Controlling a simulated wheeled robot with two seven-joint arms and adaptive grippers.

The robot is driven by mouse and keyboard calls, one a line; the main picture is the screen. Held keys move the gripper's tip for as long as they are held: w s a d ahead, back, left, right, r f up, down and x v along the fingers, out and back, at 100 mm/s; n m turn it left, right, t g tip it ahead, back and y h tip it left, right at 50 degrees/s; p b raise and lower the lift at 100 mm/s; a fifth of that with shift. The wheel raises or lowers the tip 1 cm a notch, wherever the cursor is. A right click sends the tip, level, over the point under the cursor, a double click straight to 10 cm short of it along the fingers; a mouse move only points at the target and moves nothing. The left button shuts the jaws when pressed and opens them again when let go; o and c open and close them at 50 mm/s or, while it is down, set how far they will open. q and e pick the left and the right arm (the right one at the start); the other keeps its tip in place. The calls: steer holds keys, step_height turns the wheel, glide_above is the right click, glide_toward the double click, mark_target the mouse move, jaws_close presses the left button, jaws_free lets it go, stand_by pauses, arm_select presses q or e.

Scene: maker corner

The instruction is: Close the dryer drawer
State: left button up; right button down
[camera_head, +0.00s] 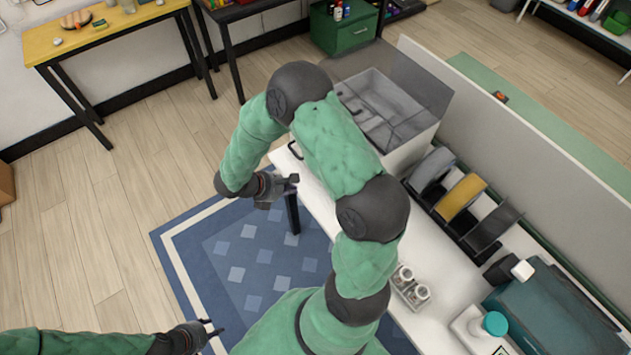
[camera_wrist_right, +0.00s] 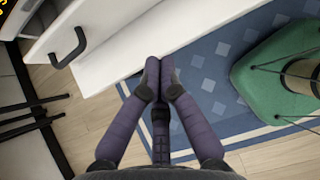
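The dryer (camera_head: 412,145) is a white box with a grey, see-through upper part on the white bench. My right arm crosses in front of it and hides much of its front. A dark handle (camera_head: 293,151) shows left of that arm, and a dark drawer handle (camera_wrist_right: 68,47) on a white front is at the upper left of the wrist view. How far the drawer stands out is hard to tell. My right gripper (camera_head: 291,181) is below the handle, apart from it; in the wrist view its fingertips (camera_wrist_right: 160,62) meet with nothing between them. My left gripper (camera_head: 214,327) is low, open and empty.
A spool rack (camera_head: 462,197), small jars (camera_head: 412,287) and a teal machine (camera_head: 553,312) stand on the bench right of my arm. A grey partition (camera_head: 510,135) runs behind. A blue rug (camera_head: 245,250) and wood floor are clear at left.

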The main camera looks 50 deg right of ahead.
steer(key=shift+h, duration=0.7)
steer(key=x, duration=0.3)
steer(key=b+x, duration=0.1)
steer(key=x, duration=0.2)
steer(key=a+f+b+x, duration=0.1)
steer(key=x, duration=0.2)
steer(key=shift+w+d+f, duration=0.3)
steer(key=shift+d+f, duration=0.05)
steer(key=shift+s+d+r, duration=0.1)
steer(key=shift+s+d, duration=0.05)
steer(key=shift+d, duration=0.4)
steer(key=shift+s+d+r, duration=0.1)
steer(key=shift+d, duration=0.5)
steer(key=shift+s+d, duration=0.15)
steer(key=shift+d, duration=0.55)
